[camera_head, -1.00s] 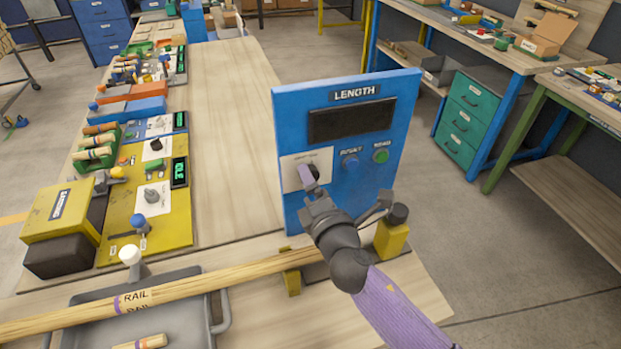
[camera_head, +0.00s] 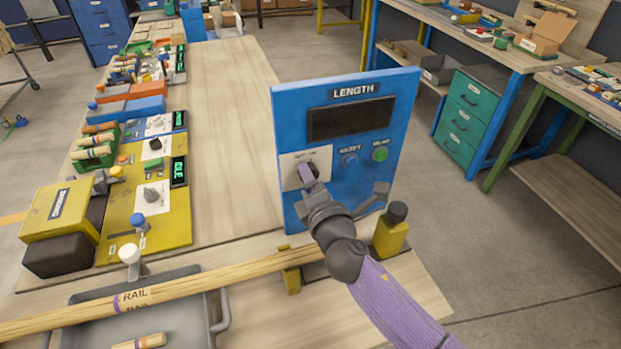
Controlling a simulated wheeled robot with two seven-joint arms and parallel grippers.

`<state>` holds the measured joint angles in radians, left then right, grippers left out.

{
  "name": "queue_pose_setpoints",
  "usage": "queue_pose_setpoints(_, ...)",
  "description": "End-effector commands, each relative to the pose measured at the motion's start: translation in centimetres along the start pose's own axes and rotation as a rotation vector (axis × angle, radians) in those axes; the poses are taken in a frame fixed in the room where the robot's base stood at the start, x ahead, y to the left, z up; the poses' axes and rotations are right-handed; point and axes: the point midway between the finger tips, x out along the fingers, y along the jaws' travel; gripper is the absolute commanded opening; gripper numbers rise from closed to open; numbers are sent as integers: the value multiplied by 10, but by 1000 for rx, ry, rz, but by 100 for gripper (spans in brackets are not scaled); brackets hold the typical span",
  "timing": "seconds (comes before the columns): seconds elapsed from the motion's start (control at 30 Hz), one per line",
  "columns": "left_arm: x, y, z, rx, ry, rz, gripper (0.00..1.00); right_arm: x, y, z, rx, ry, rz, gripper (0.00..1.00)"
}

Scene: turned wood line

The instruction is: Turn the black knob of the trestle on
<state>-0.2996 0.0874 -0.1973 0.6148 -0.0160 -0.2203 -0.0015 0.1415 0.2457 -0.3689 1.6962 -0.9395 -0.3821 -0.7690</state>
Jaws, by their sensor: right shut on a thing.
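The blue panel marked LENGTH (camera_head: 352,205) stands upright on the near right of the bench, with a blank dark display (camera_head: 350,119). At its lower left is a white plate (camera_head: 289,165) with a dark knob (camera_head: 313,168). My right gripper (camera_head: 308,176) is at this plate, shut on the knob, and its fingers hide most of it. The knob's exact angle is hard to read. My left gripper is not in view.
A blue button (camera_head: 349,160) and a green button (camera_head: 380,154) sit right of the knob. A yellow piece with a black cap (camera_head: 391,236) stands close beside my right wrist. A wooden rail (camera_head: 180,289) crosses the front above a grey tray (camera_head: 180,318). The bench middle is clear.

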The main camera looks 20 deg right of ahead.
Motion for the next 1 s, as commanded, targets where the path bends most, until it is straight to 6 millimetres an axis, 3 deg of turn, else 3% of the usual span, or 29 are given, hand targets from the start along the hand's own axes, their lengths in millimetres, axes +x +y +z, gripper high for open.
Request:
queue_pose_setpoints(0.37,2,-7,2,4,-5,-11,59,0,0,0,195,-1,-1,0)
queue_pose_setpoints(1.0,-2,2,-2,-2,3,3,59,0,1,0,681,-1,-1,0)
